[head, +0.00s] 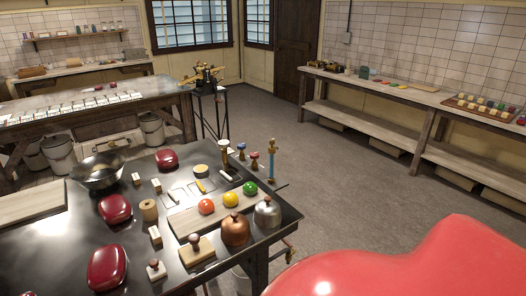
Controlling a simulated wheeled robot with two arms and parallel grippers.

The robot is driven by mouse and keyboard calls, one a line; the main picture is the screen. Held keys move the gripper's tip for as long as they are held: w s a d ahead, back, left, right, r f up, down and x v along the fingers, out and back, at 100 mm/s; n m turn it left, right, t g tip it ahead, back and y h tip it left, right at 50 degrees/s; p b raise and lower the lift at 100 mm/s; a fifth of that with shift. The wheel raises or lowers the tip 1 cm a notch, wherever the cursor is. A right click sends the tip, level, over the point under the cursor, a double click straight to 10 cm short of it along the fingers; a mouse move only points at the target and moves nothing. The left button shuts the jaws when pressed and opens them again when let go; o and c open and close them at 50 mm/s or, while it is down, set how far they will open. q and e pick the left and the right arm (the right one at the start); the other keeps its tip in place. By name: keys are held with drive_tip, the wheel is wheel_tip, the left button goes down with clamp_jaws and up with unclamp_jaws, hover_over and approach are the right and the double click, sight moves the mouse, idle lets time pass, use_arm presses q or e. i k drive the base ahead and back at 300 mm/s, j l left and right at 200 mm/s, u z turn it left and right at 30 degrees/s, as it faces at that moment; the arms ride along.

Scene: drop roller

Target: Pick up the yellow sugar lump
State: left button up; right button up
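The yellow sugar lump (231,199) is a shiny round ball on a pale wooden board (181,224) on the dark table. It sits between a red lump (206,207) and a green lump (250,188), in a slanting row. Nothing covers it. Neither of my grippers shows in the head view.
A copper dome (235,230) and a silver dome (267,213) stand just in front of the board. Small upright tools (254,161) stand behind it. Red dishes (115,209) and a metal bowl (98,172) are to the left. Open floor (345,185) lies right of the table.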

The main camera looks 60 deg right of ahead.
sight(229, 198)
drive_tip(key=z, duration=1.55)
drive_tip(key=l+u, duration=0.35)
drive_tip(key=j, duration=0.1)
